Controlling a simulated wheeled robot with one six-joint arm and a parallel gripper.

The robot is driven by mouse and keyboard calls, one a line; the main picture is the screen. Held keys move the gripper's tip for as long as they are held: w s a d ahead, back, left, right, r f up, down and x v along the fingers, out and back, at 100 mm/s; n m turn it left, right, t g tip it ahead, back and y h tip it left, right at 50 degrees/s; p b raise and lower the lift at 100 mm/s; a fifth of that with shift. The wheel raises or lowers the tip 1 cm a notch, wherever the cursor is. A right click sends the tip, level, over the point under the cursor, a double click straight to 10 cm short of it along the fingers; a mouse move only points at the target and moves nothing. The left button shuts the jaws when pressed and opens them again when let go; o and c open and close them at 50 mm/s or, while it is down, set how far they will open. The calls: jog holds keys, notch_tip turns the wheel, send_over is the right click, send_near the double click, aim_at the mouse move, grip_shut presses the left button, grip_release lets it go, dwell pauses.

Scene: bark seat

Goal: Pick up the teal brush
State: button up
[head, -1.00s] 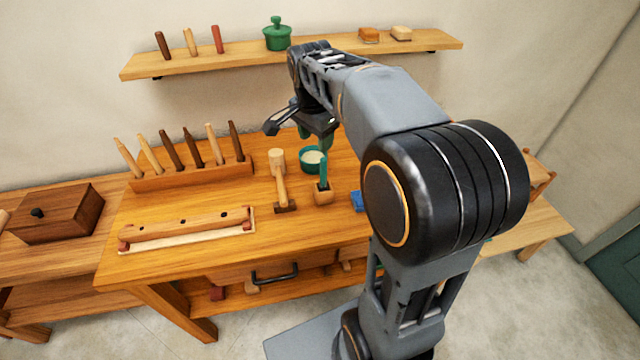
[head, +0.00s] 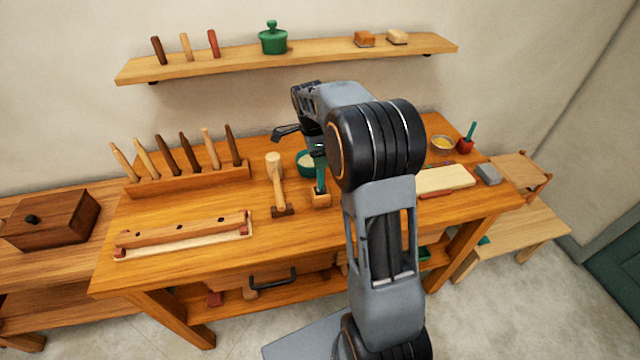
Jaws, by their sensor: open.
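A teal brush (head: 320,178) stands upright in a small wooden block (head: 321,200) on the workbench, right of a wooden mallet. Another teal-handled tool (head: 470,134) leans in a red pot (head: 465,146) at the bench's right end. My gripper (head: 303,142) is open and empty, above and behind the teal brush, near a teal bowl (head: 305,164) with pale contents. My arm hides part of the gripper and the bench to its right.
The wooden mallet (head: 277,180) stands close left of the brush. A rack of several handled tools (head: 185,178) and a wooden rail fixture (head: 185,235) lie further left. At right are a pale board (head: 447,179), a grey block (head: 488,174) and a yellow-filled bowl (head: 443,144). A shelf (head: 330,53) runs behind.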

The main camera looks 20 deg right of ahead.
jog(key=p, duration=0.2)
send_over(321, 189)
jog(key=shift+w+d+f, duration=0.1)
jog(key=shift+w+f, duration=0.1)
jog(key=shift+f, duration=1.15)
jog(key=shift+w+d+f, duration=0.1)
jog(key=shift+w+f, duration=0.1)
jog(key=shift+f, duration=1.1)
jog(key=shift+c, duration=0.4)
grip_shut()
